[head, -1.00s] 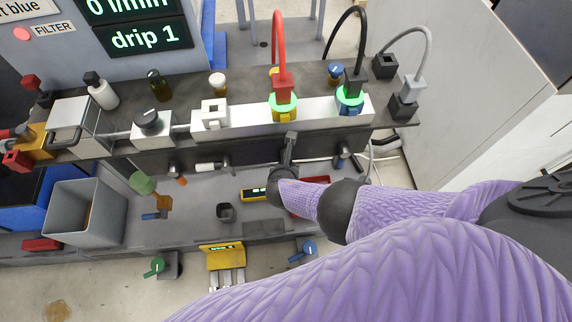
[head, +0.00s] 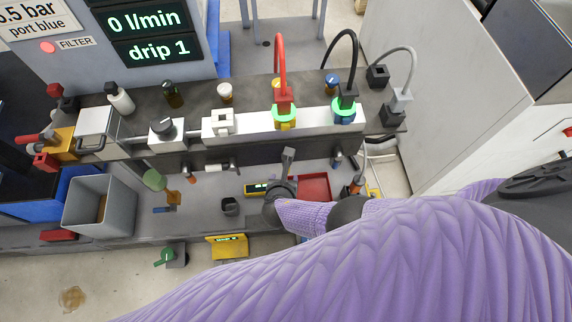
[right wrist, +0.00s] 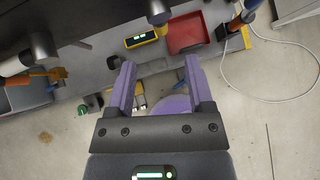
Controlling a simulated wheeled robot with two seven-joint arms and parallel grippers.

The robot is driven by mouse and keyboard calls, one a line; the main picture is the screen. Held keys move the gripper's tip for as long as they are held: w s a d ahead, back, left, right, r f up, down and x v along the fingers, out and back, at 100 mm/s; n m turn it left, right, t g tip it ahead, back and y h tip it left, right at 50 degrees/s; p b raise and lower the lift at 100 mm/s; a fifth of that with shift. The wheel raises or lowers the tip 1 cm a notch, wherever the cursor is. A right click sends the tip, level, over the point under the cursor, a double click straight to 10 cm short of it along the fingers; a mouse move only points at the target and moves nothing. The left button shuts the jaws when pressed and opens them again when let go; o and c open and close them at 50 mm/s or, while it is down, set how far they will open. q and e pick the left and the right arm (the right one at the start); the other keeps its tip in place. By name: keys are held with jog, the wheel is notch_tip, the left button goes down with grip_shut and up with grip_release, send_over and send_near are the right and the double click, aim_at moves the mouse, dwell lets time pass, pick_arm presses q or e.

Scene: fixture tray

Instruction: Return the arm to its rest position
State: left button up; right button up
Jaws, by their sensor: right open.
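My right arm, in a purple quilted sleeve, comes in from the right in the head view and covers much of the lower right. Its right gripper (head: 288,160) is over the lower bench shelf, beside a shallow red tray (head: 314,188). In the right wrist view the right gripper (right wrist: 158,80) has its two purple-lined fingers wide apart with nothing between them. The red tray (right wrist: 187,33) lies beyond the fingers, apart from them. My left gripper is in neither view.
A red hose plug (head: 284,98) and a black hose plug (head: 347,98) sit in green-lit ports on the white manifold (head: 260,120). A yellow display device (head: 256,189) and a small black cup (head: 230,206) are near the gripper. A grey bin (head: 100,207) stands left.

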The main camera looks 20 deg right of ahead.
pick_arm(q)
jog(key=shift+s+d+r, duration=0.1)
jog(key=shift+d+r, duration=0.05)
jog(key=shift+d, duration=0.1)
